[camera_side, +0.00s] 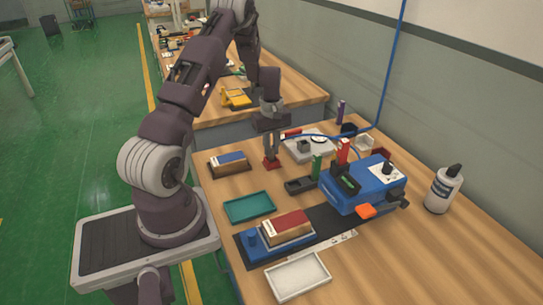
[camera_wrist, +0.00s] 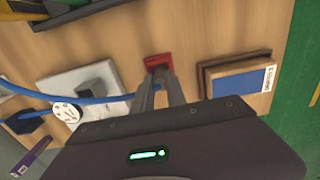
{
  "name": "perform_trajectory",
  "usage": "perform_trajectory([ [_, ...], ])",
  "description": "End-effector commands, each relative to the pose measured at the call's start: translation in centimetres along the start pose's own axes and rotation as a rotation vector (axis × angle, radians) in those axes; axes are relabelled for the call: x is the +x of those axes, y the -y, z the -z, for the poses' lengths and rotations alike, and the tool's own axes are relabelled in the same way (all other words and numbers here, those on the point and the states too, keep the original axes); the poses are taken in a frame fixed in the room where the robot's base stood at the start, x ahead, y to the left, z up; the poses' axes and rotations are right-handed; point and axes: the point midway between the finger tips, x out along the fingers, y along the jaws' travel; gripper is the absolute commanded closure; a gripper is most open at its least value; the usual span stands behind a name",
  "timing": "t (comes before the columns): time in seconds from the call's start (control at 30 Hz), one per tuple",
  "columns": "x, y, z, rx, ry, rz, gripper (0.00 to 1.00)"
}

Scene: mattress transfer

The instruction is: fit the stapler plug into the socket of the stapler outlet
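My gripper (camera_side: 271,156) points down left of the white outlet board, its fingertips at a small red piece (camera_side: 271,163) on the table. In the wrist view the fingers (camera_wrist: 160,76) reach this red piece (camera_wrist: 158,62) with a narrow gap between them; I cannot tell whether they grip it. The white board (camera_wrist: 54,90) carries a grey block (camera_wrist: 97,96) and a round white part with dark holes (camera_wrist: 66,112), apparently the socket. It also shows in the side view (camera_side: 322,151). A blue cable (camera_wrist: 115,98) crosses the board towards the fingers. I cannot clearly identify the plug.
A blue cable (camera_side: 389,72) hangs down behind the board.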

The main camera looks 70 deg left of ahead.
Motion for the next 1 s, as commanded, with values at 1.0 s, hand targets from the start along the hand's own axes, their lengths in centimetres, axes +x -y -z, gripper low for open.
perform_trajectory([
  [1.0, -11.5, -8.8, 1.1, -0.022, -0.002, -0.001, 1.0],
])
